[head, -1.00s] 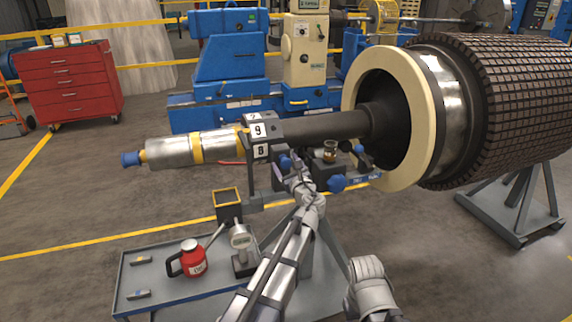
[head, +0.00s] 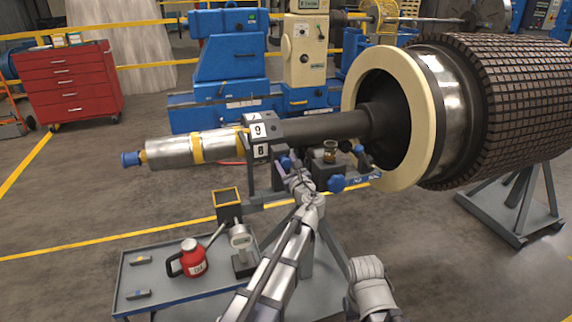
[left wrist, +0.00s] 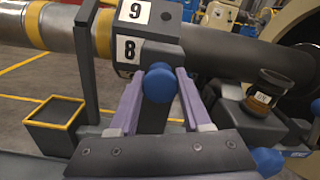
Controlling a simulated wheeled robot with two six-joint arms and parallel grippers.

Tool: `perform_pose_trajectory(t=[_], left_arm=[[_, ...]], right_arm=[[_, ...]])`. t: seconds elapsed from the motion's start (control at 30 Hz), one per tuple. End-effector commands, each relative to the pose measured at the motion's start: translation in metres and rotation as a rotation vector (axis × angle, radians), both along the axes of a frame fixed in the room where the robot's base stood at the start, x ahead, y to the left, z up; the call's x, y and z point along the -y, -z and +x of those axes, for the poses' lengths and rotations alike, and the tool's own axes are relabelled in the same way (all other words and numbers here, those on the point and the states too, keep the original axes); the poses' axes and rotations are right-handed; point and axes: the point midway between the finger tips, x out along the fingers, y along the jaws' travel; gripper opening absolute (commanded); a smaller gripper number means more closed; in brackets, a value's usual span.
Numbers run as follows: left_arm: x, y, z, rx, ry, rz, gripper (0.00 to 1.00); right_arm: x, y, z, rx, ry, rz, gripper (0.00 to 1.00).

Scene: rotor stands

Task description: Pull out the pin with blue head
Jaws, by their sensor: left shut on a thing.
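The blue-headed pin (left wrist: 158,83) is in the left wrist view, its round head between my two purple fingers below the block with the number plates 9 and 8 (left wrist: 135,30). My left gripper (left wrist: 158,92) is shut on it. In the head view my left gripper (head: 290,163) is at the stand under the dark shaft (head: 325,126), just below the numbered block (head: 259,136). My right gripper is out of view.
Blue knobs (head: 337,183) sit right of my left gripper, near a small glass jar (head: 330,151). A yellow-rimmed box (head: 228,197), a dial gauge (head: 240,238) and a red oil can (head: 193,259) stand to the lower left. The large rotor (head: 515,105) fills the right.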

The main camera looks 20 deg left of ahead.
Motion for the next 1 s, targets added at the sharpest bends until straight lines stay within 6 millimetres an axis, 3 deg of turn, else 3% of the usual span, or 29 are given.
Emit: perform_pose_trajectory(t=[0.87, 1.0], left_arm=[[-0.0001, 0.0000, -0.0001, 0.000, 0.000, 0.000, 0.00], [0.0044, 0.0001, -0.0076, 0.000, 0.000, 0.000, 0.00]], right_arm=[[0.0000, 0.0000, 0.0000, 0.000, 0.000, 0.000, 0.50], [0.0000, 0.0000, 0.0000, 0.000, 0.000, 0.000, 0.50]])
